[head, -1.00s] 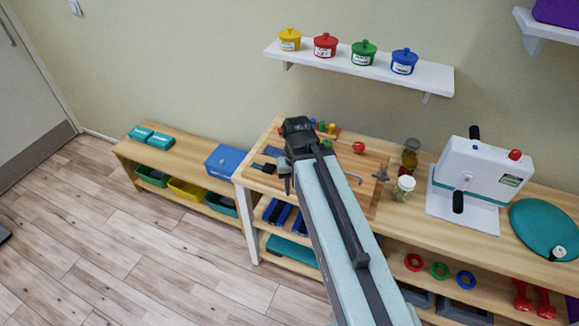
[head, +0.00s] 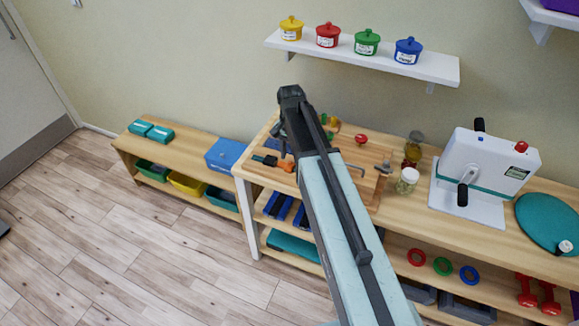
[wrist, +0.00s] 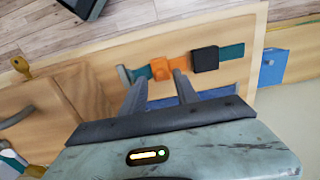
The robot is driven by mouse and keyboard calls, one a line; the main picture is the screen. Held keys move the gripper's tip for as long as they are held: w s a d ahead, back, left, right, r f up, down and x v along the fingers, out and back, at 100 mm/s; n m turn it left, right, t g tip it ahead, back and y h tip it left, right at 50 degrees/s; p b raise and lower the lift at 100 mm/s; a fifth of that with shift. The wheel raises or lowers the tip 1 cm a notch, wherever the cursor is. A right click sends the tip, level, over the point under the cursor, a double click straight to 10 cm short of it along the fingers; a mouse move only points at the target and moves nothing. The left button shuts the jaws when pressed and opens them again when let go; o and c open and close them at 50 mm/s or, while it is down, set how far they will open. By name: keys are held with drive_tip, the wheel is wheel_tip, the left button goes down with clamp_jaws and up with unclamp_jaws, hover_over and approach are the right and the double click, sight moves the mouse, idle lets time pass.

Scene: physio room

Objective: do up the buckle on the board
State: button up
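The wooden board (head: 343,184) lies on the bench below my gripper. In the wrist view the buckle's orange part (wrist: 161,69) sits on a teal strap, and its black part (wrist: 205,59) lies to the right with a teal strap end (wrist: 233,51). The orange part (head: 285,166) and black part (head: 269,160) also show in the head view. My gripper (wrist: 159,79) is open, its fingertips on either side of the orange part. I cannot tell whether they touch it.
Other fittings on the board include a red knob (head: 361,139) and a metal handle (head: 357,170). A jar (head: 407,181) and a white crank device (head: 485,170) stand to the right. A blue box (head: 227,156) is on the lower bench at left.

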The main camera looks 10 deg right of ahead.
sight(286, 164)
wheel_tip(286, 164, down, 3)
drive_tip(key=shift+r+b, duration=0.1)
drive_tip(key=shift+b, duration=0.65)
drive_tip(key=shift+r, duration=0.1)
clamp_jaws()
idle(0.7)
